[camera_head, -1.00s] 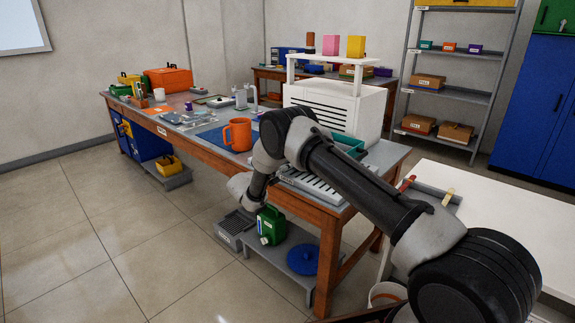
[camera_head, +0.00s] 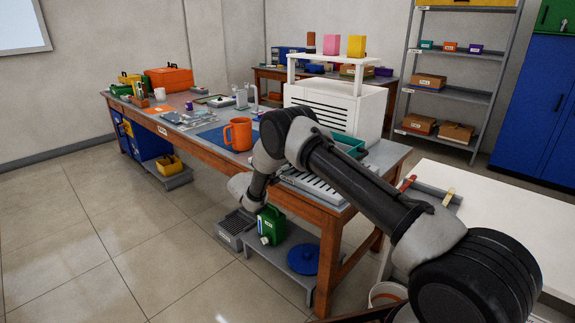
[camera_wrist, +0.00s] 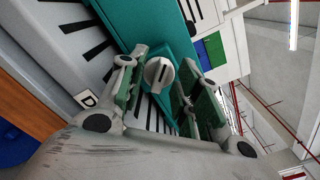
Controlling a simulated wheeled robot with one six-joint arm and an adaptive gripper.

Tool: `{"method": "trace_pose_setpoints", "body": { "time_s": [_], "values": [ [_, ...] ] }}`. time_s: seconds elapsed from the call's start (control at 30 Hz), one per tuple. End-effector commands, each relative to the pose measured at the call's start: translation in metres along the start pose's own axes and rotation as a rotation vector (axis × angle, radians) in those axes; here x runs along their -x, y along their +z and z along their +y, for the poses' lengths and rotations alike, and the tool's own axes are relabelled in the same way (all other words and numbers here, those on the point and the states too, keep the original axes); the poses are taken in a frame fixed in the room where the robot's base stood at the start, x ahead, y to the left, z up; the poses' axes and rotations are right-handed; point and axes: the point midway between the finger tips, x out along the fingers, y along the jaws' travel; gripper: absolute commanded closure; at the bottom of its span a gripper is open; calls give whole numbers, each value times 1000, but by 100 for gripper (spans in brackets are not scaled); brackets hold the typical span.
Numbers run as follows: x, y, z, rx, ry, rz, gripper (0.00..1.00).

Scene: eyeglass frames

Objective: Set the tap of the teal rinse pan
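The teal rinse pan (camera_wrist: 150,28) shows at the top middle of the wrist view, tilted in the picture. A bit of it also shows behind my arm in the head view (camera_head: 350,144). Its tap is a round, pale grey knob (camera_wrist: 158,74) with a dark slot, on the pan's side facing the camera. My gripper (camera_wrist: 168,78) is open, with one finger on each side of the knob. I see gaps between the fingers and the knob. I cannot tell how far the knob is from the fingertips in depth. The head view does not show my fingers clearly.
A slotted grey rack (camera_wrist: 90,45) lies beside the pan, with a label marked D. An orange mug (camera_head: 238,134) stands on the bench, left of my arm. A white slatted cabinet (camera_head: 335,105) stands behind. A green jug (camera_head: 271,226) is on the low shelf.

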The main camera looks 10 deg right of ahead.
Motion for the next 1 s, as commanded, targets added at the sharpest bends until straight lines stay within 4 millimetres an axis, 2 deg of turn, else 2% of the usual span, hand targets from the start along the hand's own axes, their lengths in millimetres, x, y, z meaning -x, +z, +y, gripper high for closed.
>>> {"method": "trace_pose_setpoints", "body": {
  "time_s": [0.17, 0.27, 0.7, 0.83, 1.0],
  "values": [
    [1, 0, 0, -1, 0, 0, 67],
    [8, 1, 0, -1, 1, -1, 67],
    [98, 0, 1, 0, 2, -2, 67],
    [113, 0, 0, 0, 0, -1, 67],
    [120, 0, 0, 0, 0, 0, 67]
  ]
}}
